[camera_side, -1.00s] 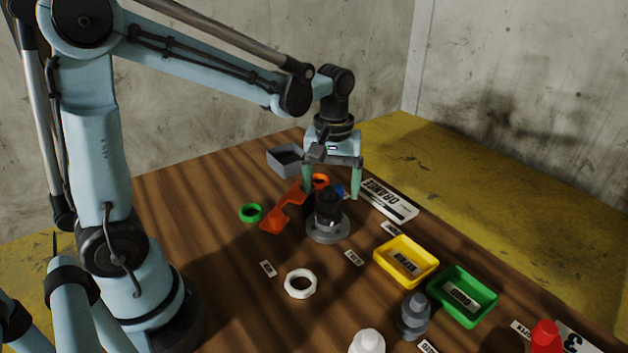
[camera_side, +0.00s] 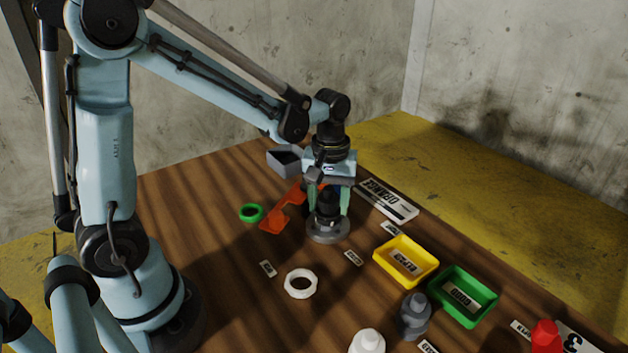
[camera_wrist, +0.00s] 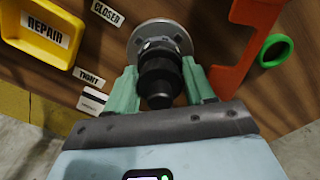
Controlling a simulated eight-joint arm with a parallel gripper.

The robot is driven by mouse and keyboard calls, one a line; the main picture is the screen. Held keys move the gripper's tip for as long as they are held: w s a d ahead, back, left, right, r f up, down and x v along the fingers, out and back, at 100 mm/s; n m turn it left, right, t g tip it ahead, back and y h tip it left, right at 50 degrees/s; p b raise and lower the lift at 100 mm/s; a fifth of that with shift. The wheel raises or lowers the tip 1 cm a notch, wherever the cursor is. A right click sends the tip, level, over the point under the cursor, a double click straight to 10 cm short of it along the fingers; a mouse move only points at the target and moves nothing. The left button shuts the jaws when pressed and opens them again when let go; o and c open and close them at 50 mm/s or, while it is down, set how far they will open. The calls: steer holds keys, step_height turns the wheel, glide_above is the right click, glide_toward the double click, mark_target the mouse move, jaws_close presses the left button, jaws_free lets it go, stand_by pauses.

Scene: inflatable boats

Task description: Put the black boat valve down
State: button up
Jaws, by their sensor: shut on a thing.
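The black boat valve (camera_side: 328,211) stands upright on a round grey base (camera_side: 327,234) on the wooden table. In the wrist view the black valve (camera_wrist: 160,80) sits between my two green fingers, with the grey disc (camera_wrist: 160,34) beyond it. My gripper (camera_side: 328,206) points down over the valve, its fingers on either side, shut on it. The gripper also shows in the wrist view (camera_wrist: 160,88). I cannot tell whether the valve is seated in the base or only resting on it.
An orange wrench-like tool (camera_side: 284,207) and a green ring (camera_side: 251,212) lie to the left. A grey bin (camera_side: 284,162) is behind. A yellow tray (camera_side: 391,268) and green tray (camera_side: 446,299) stand right. A white ring (camera_side: 300,283) and grey valve (camera_side: 414,315) are in front.

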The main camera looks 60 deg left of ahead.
mark_target(329, 188)
steer(key=shift+c, duration=1)
steer(key=shift+r, duration=2.1)
steer(key=s+d+r, duration=0.5)
steer(key=d+r, duration=0.1)
steer(key=d, duration=0.4)
steer(key=s+d+f, duration=0.2)
steer(key=s+d, duration=0.5)
steer(key=d, duration=0.3)
steer(key=shift+w+a+f, duration=1.25)
steer(key=shift+w+f, duration=0.15)
steer(key=shift+f, duration=0.4)
steer(key=shift+w+a+f, duration=1.25)
steer(key=shift+w+f, duration=0.2)
steer(key=shift+f, duration=0.4)
steer(key=shift+w+a+f, duration=1.25)
steer(key=shift+w+f, duration=0.15)
steer(key=shift+f, duration=0.4)
steer(key=shift+f, duration=0.1)
